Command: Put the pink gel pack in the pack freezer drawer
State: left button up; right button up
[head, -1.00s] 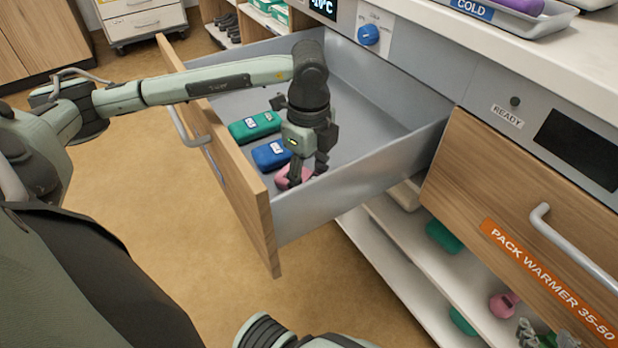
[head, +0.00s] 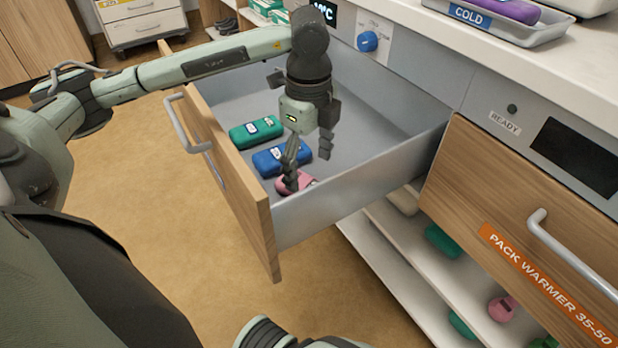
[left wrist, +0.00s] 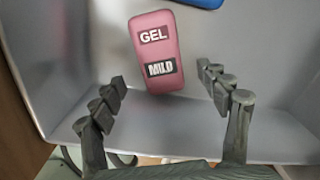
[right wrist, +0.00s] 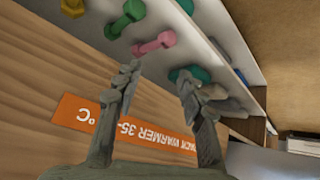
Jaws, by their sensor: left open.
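The pink gel pack (head: 308,181) lies on the floor of the open freezer drawer (head: 365,190), near its near end. In the left wrist view the pink pack (left wrist: 157,52) lies flat, with labels reading GEL and MILD. My left gripper (head: 308,170) is open and empty inside the drawer, just above the pack. One finger partly hides the pack in the head view. My right gripper (right wrist: 157,74) is open and empty, in front of the warmer drawer and the lower shelves in the right wrist view.
A blue pack (head: 280,158) and a green pack (head: 256,131) lie beside the pink one in the drawer. The closed pack warmer drawer (head: 500,205) is at right. Shelves below hold dumbbells, including a pink one (right wrist: 154,43). A COLD tray (head: 540,32) stands on the counter.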

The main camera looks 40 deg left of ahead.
pick_arm(q)
notch_tip(320, 180, up, 7)
jog(key=shift+f, duration=0.2)
pick_arm(e)
jog(key=shift+g+h, duration=0.5)
jog(key=shift+g, duration=0.4)
jog(key=s+d, duration=0.1)
jog(key=s+f, duration=0.1)
jog(key=s+d, duration=0.1)
jog(key=shift+d+f, duration=0.3)
